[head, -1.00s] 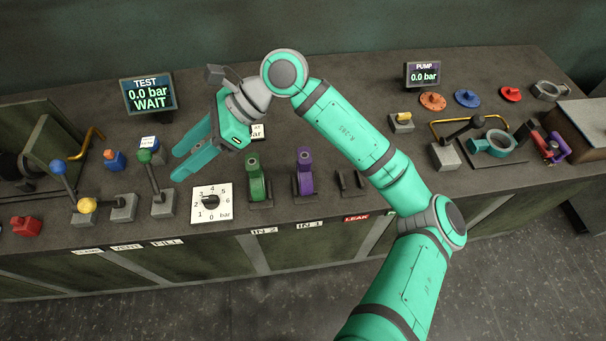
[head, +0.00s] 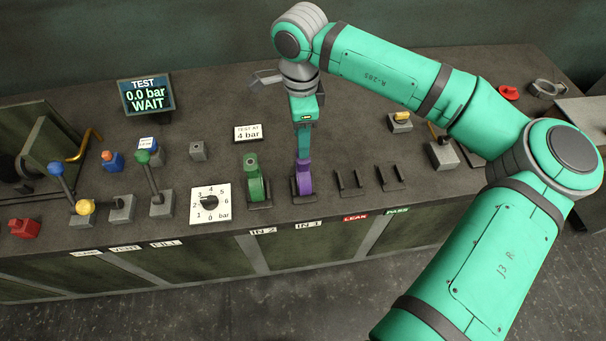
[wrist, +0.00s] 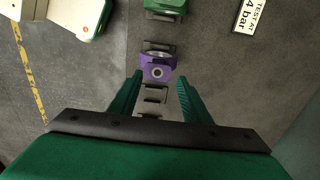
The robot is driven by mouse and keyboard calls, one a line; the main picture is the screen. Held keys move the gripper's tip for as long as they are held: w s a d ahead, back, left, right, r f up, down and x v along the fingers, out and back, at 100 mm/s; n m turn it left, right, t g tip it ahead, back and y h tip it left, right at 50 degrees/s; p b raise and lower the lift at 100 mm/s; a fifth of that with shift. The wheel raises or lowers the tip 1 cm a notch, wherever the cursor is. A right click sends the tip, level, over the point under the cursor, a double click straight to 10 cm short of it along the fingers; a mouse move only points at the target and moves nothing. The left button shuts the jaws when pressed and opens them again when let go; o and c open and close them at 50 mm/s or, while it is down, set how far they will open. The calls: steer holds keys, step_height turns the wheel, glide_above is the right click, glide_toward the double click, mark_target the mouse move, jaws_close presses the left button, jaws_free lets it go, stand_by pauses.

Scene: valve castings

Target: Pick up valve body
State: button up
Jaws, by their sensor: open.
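A purple valve body (head: 303,182) stands upright in the cradle marked IN 1. A green valve body (head: 254,182) stands in the IN 2 cradle to its left. My gripper (head: 303,150) points down just above the purple valve body and hides part of its top in the head view. In the wrist view my gripper (wrist: 160,77) is open, and the purple valve body (wrist: 158,66) shows between and just beyond the fingertips. The green valve body (wrist: 165,6) is at the top edge there. I cannot tell whether the fingers touch the purple one.
Two empty cradles, LEAK (head: 348,182) and PASS (head: 390,177), stand to the right. A pressure dial (head: 210,203) and several levers are at the left. A test display (head: 147,94) reads 0.0 bar WAIT. A card (head: 248,133) says TEST AT 4 bar.

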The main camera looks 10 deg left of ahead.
mark_target(303, 173)
step_height(303, 173, down, 8)
steer(key=shift+s+d+r, duration=0.15)
steer(key=shift+d, duration=0.1)
steer(key=shift+c, duration=0.6)
steer(key=c, duration=1)
steer(key=shift+r, duration=0.1)
stand_by(0.3)
